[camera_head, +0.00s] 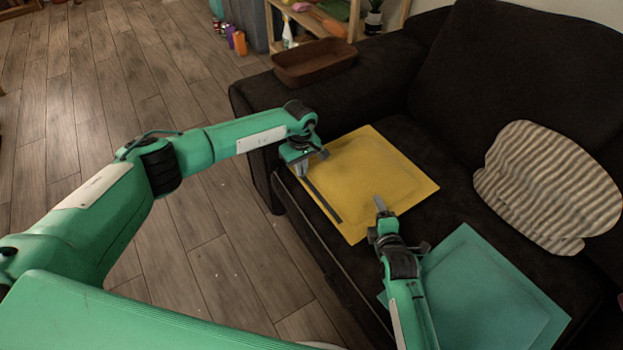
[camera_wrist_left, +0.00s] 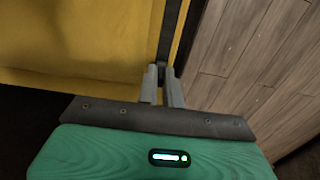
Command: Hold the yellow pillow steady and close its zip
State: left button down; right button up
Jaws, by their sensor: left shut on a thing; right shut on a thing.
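The yellow pillow (camera_head: 376,170) lies flat on the dark sofa seat. Its zip (camera_head: 322,200) is a dark strip along the edge facing the floor; it also shows in the left wrist view (camera_wrist_left: 172,25). My left gripper (camera_head: 302,172) is at the far end of this strip. In the left wrist view its fingers (camera_wrist_left: 163,76) are shut on a small dark piece at the strip's end, apparently the zip pull, mostly hidden between them. My right gripper (camera_head: 379,204) is shut on the yellow pillow near its right-hand edge; the fingers hide the gripped part.
A teal pillow (camera_head: 490,290) lies right beside the yellow one, under my right arm. A striped pillow (camera_head: 548,185) leans on the sofa back. A brown tray (camera_head: 315,66) rests on the sofa arm (camera_head: 262,95). The wooden floor (camera_head: 215,225) in front is clear.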

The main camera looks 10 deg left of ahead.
pick_arm(q)
jog(key=shift+w+a, duration=0.5)
pick_arm(e)
jog(key=shift+f, duration=0.15)
pick_arm(q)
jog(key=c, duration=1.8)
grip_release()
notch_tip(320, 180, up, 12)
jog(key=shift+r, duration=0.1)
pick_arm(e)
jog(key=o, duration=1.3)
